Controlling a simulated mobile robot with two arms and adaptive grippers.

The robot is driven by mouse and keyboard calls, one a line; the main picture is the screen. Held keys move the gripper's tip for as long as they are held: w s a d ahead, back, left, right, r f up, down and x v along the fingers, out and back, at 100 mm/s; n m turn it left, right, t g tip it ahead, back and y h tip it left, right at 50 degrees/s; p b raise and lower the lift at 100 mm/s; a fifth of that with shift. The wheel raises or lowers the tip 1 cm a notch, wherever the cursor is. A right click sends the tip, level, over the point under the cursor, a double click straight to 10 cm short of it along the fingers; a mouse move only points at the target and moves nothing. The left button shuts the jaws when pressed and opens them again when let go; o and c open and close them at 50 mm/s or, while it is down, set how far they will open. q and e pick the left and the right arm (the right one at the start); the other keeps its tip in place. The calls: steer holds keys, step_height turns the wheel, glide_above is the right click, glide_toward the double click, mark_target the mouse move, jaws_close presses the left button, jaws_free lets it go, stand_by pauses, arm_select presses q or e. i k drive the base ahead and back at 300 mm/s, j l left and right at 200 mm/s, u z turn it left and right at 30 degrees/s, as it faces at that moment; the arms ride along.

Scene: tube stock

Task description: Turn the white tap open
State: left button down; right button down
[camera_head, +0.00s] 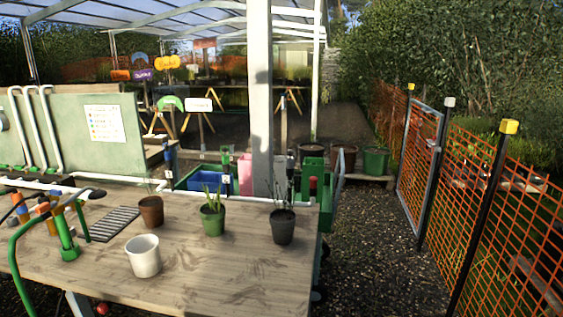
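I cannot make out for certain which part is the white tap. A white pipe (235,198) runs along the back edge of the wooden table, and its left part (40,185) reaches a cluster of coloured fittings at the left edge. A dark lever-like piece (97,194) sits beside this cluster. Blue, orange and green upright fittings (65,235) stand there, with a green bent tube (14,245) in front. Neither of my grippers is in view.
The wooden table (200,275) carries a white pot (143,256), a brown pot (151,211), a green pot (213,220), a black pot (282,227) and a slatted grey tray (112,223). A white post (260,80) rises behind. Right of the table is open gravel (375,255), bordered by orange mesh fencing (480,215).

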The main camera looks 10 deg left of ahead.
mark_target(83, 196)
steer(key=i+j+u, duration=0.2)
steer(key=u, duration=0.3)
steer(key=i+j+u, duration=0.25)
steer(key=u, duration=0.2)
steer(key=i+j+u, duration=0.2)
steer(key=u, duration=0.3)
steer(key=i, duration=0.1)
